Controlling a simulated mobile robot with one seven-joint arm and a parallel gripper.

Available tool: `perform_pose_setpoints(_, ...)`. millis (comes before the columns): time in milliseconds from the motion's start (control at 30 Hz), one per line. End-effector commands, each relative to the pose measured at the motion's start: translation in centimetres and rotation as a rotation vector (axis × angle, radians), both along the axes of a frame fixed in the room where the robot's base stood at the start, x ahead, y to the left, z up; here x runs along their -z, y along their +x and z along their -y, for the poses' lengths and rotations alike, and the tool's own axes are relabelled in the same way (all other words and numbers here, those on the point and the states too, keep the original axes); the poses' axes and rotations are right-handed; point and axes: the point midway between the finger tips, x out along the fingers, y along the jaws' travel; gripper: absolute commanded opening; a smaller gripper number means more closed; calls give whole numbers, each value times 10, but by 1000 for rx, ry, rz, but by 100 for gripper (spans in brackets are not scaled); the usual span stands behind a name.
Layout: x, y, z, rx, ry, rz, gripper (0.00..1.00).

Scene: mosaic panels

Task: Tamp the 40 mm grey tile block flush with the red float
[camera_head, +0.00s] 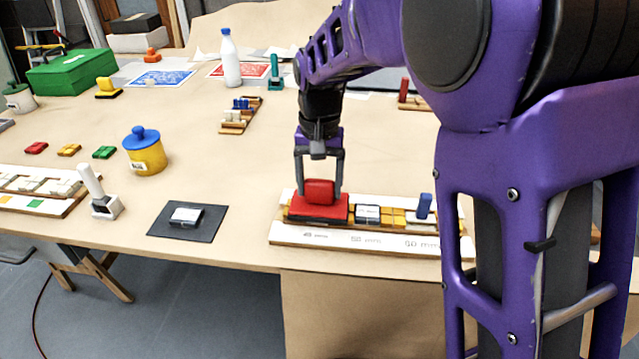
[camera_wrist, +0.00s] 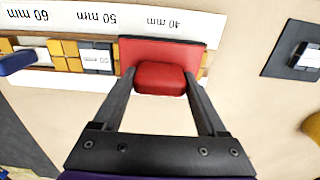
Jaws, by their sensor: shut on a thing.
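The red float (camera_head: 320,208) sits at the 40 mm end of the panel board (camera_head: 350,241), covering that part of its row. My gripper (camera_head: 320,152) is above it, with its fingers on either side of the float's red handle (camera_head: 320,191) and shut on it. The wrist view shows the float (camera_wrist: 160,50) lying squarely along the row beside the 40 mm label, with the handle (camera_wrist: 160,78) between my fingers. The 40 mm grey tile block is not visible; anything under the float is hidden. A grey block (camera_head: 367,214) sits just right of the float, beside the 50 mm label.
A blue-handled piece (camera_head: 424,205) stands near the 60 mm end. A black mat (camera_head: 160,220) with a grey tile block (camera_head: 186,216) lies to the left. A white-handled tool (camera_head: 92,185) and a yellow pot (camera_head: 146,155) stand further left. Bare table lies behind the board.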

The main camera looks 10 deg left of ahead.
Motion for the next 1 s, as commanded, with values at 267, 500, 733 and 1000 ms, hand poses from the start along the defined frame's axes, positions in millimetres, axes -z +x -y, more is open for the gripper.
perform_pose_setpoints(267, -11, -2, 1, 0, -5, -10, 30)
perform_pose_setpoints(500, -33, -1, 1, 0, -3, -6, 30)
perform_pose_setpoints(733, -53, -1, 1, 0, -3, -4, 30)
perform_pose_setpoints(1000, -70, -1, 1, 0, -2, -3, 30)
